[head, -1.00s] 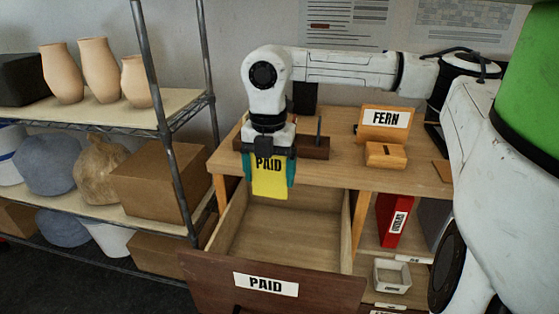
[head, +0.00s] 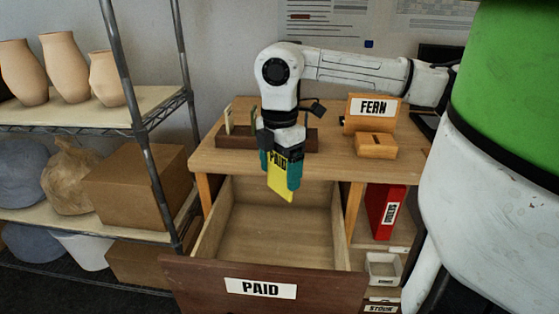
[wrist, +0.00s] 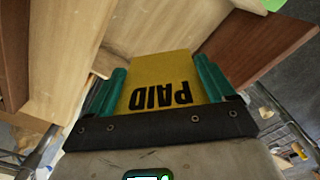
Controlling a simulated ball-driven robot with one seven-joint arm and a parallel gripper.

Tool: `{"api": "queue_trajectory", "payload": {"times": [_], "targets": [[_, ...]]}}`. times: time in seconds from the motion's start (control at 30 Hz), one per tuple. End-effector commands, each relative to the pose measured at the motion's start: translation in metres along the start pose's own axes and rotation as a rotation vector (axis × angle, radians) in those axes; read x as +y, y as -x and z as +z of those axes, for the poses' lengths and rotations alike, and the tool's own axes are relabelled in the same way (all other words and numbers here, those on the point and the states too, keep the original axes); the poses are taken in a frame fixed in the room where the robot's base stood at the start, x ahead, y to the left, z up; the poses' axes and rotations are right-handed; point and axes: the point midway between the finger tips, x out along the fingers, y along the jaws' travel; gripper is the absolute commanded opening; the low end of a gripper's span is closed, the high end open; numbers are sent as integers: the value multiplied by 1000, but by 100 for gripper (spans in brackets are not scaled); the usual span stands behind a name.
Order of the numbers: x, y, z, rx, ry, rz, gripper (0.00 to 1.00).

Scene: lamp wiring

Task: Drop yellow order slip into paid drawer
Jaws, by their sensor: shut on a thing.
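The yellow order slip (head: 281,186), marked PAID, hangs from my gripper (head: 281,170) in the head view. My gripper's teal fingers are shut on it, and its lower end points down. In the wrist view the slip (wrist: 165,85) sits between the two teal fingers (wrist: 160,92). The paid drawer (head: 260,288) is pulled open, with a PAID label on its dark front. The slip is above the back part of the drawer, near the table's front edge. The drawer's bottom shows bare and empty.
A wooden table (head: 330,166) bears a dark wooden holder (head: 236,140) and a FERN sign (head: 372,108) on a block. A red binder (head: 384,208) and a small white bin (head: 383,268) sit on shelves at right. A wire shelf (head: 150,130) with vases and boxes stands at left.

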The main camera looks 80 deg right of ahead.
Motion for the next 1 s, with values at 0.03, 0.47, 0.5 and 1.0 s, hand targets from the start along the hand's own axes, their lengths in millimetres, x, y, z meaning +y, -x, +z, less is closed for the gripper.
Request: {"api": "queue_trajectory", "payload": {"times": [0.03,0.47,0.5,1.0], "targets": [[0,-8,0,1,0,-1,54],[0,-19,0,0,1,0,54],[0,-19,0,0,1,0,85],[0,-12,0,-1,1,0,100]]}}
